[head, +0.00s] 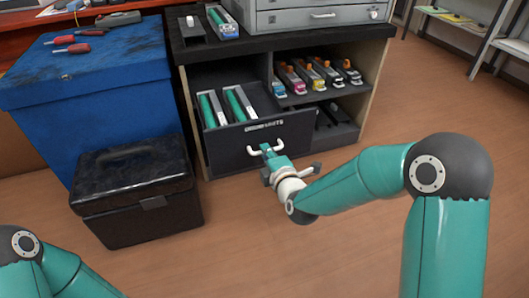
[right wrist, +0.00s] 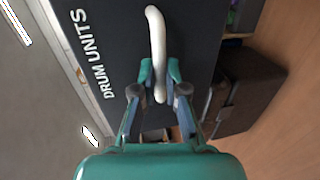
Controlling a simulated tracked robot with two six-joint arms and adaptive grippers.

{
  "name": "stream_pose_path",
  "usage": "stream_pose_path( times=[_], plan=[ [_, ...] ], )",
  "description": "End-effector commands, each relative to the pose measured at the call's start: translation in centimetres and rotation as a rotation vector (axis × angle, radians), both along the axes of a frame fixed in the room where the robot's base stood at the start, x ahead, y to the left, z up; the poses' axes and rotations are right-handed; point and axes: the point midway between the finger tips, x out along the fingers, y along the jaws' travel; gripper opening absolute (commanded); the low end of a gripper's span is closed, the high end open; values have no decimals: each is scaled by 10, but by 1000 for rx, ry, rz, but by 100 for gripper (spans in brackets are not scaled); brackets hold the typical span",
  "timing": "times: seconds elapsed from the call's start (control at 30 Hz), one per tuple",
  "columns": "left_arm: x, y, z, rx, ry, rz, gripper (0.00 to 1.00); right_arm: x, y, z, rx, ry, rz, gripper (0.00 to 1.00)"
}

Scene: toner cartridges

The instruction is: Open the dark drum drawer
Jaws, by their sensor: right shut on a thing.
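The dark drum drawer (head: 235,144) sits in the low cabinet and is pulled out, with green and white drum units (head: 238,105) showing inside. Its front carries the label "DRUM UNITS" (right wrist: 88,60) in the right wrist view. A white curved handle (head: 264,149) is on the drawer front; it also shows in the right wrist view (right wrist: 155,40). My right gripper (head: 271,157) is shut on the handle, with a finger on each side of it in the right wrist view (right wrist: 160,85). My left arm shows at the lower left, but its gripper is out of the picture.
A black case (head: 135,195) stands on the floor left of the drawer, before a blue chest (head: 90,90). Toner cartridges (head: 310,75) line a shelf right of the drawer. A grey drawer unit (head: 310,18) stands on top. The floor (head: 250,240) in front is clear.

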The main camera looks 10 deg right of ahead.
Motion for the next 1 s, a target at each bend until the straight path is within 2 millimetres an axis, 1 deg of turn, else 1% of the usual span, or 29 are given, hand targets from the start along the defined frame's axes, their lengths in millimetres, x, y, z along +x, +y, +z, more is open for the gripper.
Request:
stream_pose_path(
  times=[0.03,0.07,0.1,0.23,0.5,0.63,0.77,1.0],
  plan=[
    [0,0,0,0,0,0,40,-2,2,-5,-2,12,7,0],
    [0,0,0,0,0,0,40,-2,2,-5,-2,12,7,0],
    [0,0,0,0,0,0,40,-2,2,-5,-2,13,8,15],
    [0,0,0,0,0,0,40,-1,2,-4,-2,11,7,36],
    [0,0,0,0,0,0,40,0,1,-2,-1,5,4,37],
    [0,0,1,0,0,0,40,-5,1,0,-1,3,3,37],
    [0,0,1,0,0,0,40,-21,-1,3,-1,5,4,37],
    [0,0,0,0,0,0,40,-57,-4,10,-1,7,5,37]
  ],
)
